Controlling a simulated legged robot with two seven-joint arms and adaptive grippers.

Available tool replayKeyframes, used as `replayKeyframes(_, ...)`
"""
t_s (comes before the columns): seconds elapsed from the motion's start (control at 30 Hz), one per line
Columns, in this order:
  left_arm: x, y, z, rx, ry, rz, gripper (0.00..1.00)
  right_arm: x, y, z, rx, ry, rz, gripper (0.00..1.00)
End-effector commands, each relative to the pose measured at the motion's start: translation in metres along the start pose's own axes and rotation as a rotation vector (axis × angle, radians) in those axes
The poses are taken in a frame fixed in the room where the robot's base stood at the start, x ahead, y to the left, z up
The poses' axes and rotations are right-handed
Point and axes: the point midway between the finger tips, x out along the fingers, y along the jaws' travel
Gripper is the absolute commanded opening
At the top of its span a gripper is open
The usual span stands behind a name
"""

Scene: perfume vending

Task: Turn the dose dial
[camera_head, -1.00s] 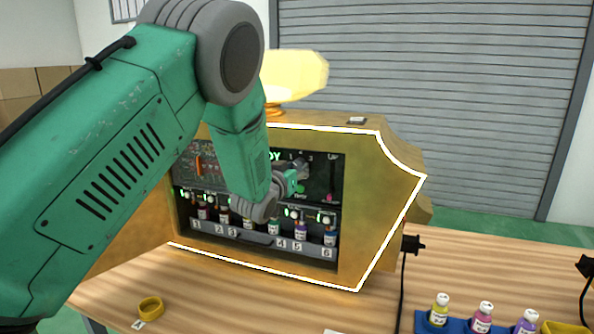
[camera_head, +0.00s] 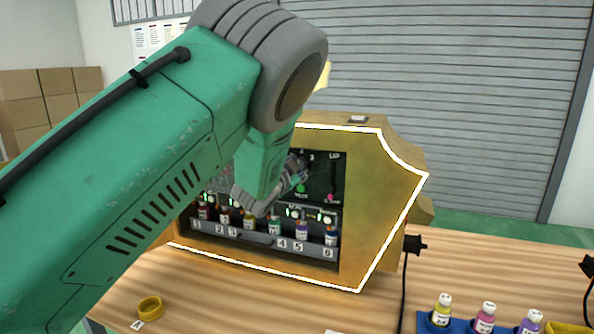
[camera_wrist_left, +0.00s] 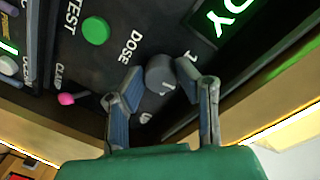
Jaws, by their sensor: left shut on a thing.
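The dose dial (camera_wrist_left: 158,80) is a dark grey round knob on the black panel, beside the word DOSE, in the left wrist view. My left gripper (camera_wrist_left: 157,72) has one finger on each side of it and is shut on it. In the head view my left gripper (camera_head: 301,166) is at the panel of the gold vending machine (camera_head: 385,190) and hides the dial. My right gripper is in neither view.
A green TEST button (camera_wrist_left: 96,31) and a pink-tipped lever (camera_wrist_left: 67,99) are near the dial. Small bottles stand in the numbered rack (camera_head: 262,240) below. A blue tray (camera_head: 428,325) of bottles and a yellow ring (camera_head: 150,306) are on the wooden table.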

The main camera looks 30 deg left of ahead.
Motion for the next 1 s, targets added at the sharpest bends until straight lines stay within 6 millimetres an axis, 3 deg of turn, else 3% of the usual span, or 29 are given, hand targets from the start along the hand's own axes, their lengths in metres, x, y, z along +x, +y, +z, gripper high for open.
replayKeyframes(0.3, 0.0009, 0.0, -0.003, 0.107, 0.0, -0.002, 0.0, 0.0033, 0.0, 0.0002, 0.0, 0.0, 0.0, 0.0)
replayKeyframes(0.8, 0.001, 0.0005, -0.0029, 0.122, -0.002, -0.001, 0.0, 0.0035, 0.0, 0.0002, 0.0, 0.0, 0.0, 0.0)
replayKeyframes(0.83, 0.001, 0.0005, -0.003, 0.122, -0.002, -0.001, 0.35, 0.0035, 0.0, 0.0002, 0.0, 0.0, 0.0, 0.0)
replayKeyframes(0.87, 0.001, 0.0005, -0.0029, 0.122, -0.002, -0.001, 0.45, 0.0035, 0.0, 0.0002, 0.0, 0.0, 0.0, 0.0)
replayKeyframes(1.0, 0.0005, 0.0003, -0.002, 0.121, -0.004, -0.001, 0.48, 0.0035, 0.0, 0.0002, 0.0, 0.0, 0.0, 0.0)
